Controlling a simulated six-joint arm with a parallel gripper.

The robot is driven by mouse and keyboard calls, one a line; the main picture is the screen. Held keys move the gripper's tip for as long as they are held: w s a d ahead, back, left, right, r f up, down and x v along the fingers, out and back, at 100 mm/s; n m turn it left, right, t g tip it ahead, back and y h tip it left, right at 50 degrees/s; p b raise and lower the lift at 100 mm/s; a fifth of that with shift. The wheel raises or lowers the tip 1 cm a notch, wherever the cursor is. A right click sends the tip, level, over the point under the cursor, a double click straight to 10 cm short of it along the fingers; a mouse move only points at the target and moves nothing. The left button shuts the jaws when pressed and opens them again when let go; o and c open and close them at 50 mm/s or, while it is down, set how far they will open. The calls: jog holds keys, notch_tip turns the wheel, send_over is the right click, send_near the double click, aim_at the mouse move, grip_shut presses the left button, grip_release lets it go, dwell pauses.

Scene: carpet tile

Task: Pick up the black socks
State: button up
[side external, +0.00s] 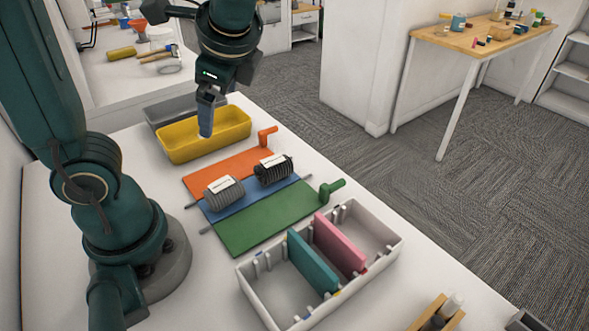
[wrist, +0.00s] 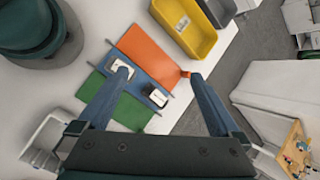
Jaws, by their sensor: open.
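The black socks (side external: 277,174) are a dark rolled bundle with a white label, lying on the mat where orange meets blue. In the wrist view the black socks (wrist: 153,100) lie between and beyond my finger bases. A grey sock bundle (side external: 222,196), also labelled, lies beside them to the left on the blue strip. In the wrist view my left finger partly covers the grey bundle (wrist: 117,64). My gripper (side external: 205,128) is open and empty, raised in front of the yellow bin in the side view. Its spread fingers also show in the wrist view (wrist: 158,77).
The yellow bin (side external: 228,121) and a grey bin (side external: 160,112) stand behind the orange, blue and green mat (side external: 262,222). A white divided box (side external: 384,246) with teal and pink dividers stands in front. Orange and green handles stick up at the mat's right edge.

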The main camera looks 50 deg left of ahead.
jog(key=w+f+m+g+y, duration=0.1)
jog(key=w+m+y, duration=0.3)
jog(key=w, duration=0.1)
jog(key=m+t+y, duration=0.1)
jog(key=m+y, duration=0.2)
jog(key=m, duration=0.2)
send_over(278, 166)
jog(key=d, duration=0.3)
notch_tip(278, 166, down, 7)
notch_tip(278, 166, down, 5)
jog(key=shift+s+d, duration=0.1)
jog(key=shift+d, duration=0.05)
jog(key=shift+f, duration=0.85)
jog(key=x, duration=0.5)
jog(key=shift+r, duration=0.15)
jog(key=c, duration=1.1)
jog(key=shift+o, duration=0.2)
